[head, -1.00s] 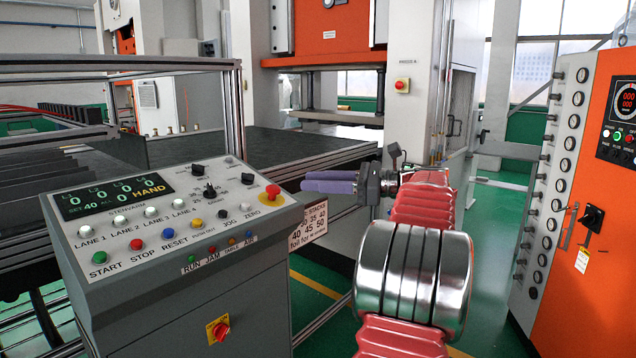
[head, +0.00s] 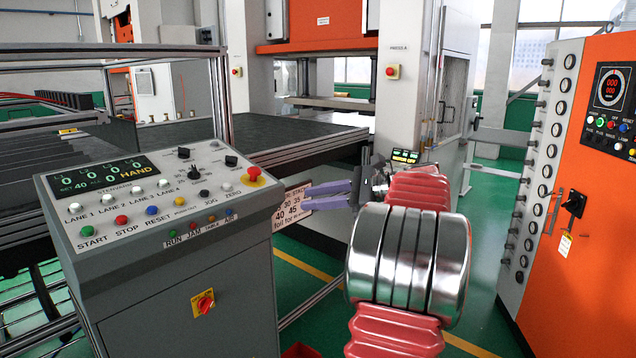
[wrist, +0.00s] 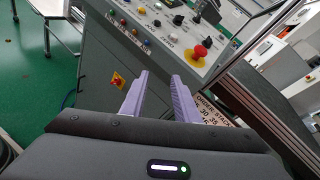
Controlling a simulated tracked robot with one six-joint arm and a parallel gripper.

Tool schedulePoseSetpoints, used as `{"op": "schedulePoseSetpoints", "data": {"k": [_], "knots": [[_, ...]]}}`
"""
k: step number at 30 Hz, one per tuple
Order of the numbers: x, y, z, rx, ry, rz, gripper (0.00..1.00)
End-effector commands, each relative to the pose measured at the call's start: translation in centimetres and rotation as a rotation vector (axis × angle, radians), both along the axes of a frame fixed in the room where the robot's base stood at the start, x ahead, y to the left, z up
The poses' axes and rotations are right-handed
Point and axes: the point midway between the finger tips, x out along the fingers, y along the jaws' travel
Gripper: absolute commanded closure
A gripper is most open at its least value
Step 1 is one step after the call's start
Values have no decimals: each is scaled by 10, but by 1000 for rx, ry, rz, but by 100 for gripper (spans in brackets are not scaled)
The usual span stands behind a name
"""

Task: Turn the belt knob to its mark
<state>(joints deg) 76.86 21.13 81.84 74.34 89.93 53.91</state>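The grey control console (head: 180,270) stands at the left with a sloped panel. Its black knobs are a dial (head: 194,172) with small markings around it, another (head: 183,153) behind it and one (head: 231,160) to the right. I cannot read which is labelled belt, nor its mark. My gripper (head: 288,199) is beside the console's right side, below panel level, in front of the order-stack sign. In the wrist view my gripper (wrist: 160,73) shows two purple fingers apart, with nothing between them. The panel knobs appear beyond the fingertips, not touched.
A red stop button (head: 254,174) on a yellow base sits at the panel's right corner, between my gripper and the knobs. The sign (head: 292,217) hangs at the console's right side. A rotary switch (head: 203,302) is on the front. An orange cabinet (head: 590,220) stands at right.

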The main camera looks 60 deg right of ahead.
Motion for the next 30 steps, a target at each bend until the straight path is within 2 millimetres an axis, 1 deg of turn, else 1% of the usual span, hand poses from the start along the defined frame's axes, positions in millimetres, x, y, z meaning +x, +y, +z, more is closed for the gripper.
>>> {"op": "schedulePoseSetpoints", "data": {"k": [5,7,8,11,12,14,15,17,18,24,30], "knots": [[5,18,-31,-119,83,32,72],[7,28,-46,-176,122,56,72],[8,34,-52,-205,141,69,72],[11,59,-76,-317,210,133,72],[12,73,-87,-374,243,173,72],[12,96,-102,-467,291,240,72],[12,112,-112,-528,319,290,72],[11,135,-124,-619,356,366,72],[9,150,-131,-677,375,417,72],[-2,220,-157,-958,434,679,72],[-18,281,-173,-1213,434,926,72]]}}
